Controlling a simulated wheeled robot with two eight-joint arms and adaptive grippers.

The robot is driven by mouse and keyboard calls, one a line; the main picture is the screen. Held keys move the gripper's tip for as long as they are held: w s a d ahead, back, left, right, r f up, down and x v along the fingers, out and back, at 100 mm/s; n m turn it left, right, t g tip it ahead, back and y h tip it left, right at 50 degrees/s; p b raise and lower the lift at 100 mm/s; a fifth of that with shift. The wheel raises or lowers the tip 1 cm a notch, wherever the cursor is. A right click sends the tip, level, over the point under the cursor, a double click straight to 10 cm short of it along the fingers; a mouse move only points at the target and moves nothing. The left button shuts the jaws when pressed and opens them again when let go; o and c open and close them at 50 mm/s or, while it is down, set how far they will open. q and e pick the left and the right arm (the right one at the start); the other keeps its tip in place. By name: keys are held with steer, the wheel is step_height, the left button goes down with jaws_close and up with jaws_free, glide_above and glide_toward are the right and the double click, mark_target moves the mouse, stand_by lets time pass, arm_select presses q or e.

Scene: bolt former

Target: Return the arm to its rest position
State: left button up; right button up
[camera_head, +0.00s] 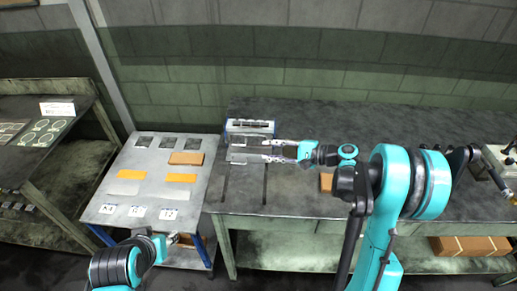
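My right arm (405,190) is teal and black and reaches leftward over the dark workbench from the right. My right gripper (268,150) points left, with its two fingers apart and nothing seen between them. It is just in front of a small blue and grey fixture (232,127) at the back left of the bench. My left gripper (176,239) is low in the view, by the front edge of the grey panel table, and small. Whether its fingers are open is unclear.
The grey panel table (95,207) at the left has dark slots, orange and white plates and labels. A dark shelf (30,160) stands further left. A brown block (326,182) lies on the workbench (300,200) near my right arm. Tooling (497,160) stands far right.

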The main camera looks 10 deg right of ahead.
steer(key=shift+s+d+r, duration=0.1)
steer(key=shift+s+d, duration=0.15)
steer(key=shift+d, duration=0.15)
steer(key=s+a+r+n+g+h, duration=0.1)
steer(key=s+a+n+h, duration=0.15)
steer(key=s, duration=0.35)
steer(key=s+a+n+g+h, duration=0.1)
steer(key=s+a+n+h, duration=0.15)
steer(key=s+h, duration=0.2)
steer(key=s+d+n+h, duration=0.2)
steer(key=s+n+h, duration=0.1)
steer(key=s, duration=0.4)
steer(key=s+d+f+n+t+h, duration=0.1)
steer(key=s+d+n+h, duration=0.2)
steer(key=s+n, duration=0.2)
steer(key=shift+s+d, duration=0.3)
steer(key=shift+s, duration=0.9)
steer(key=shift+f, duration=0.15)
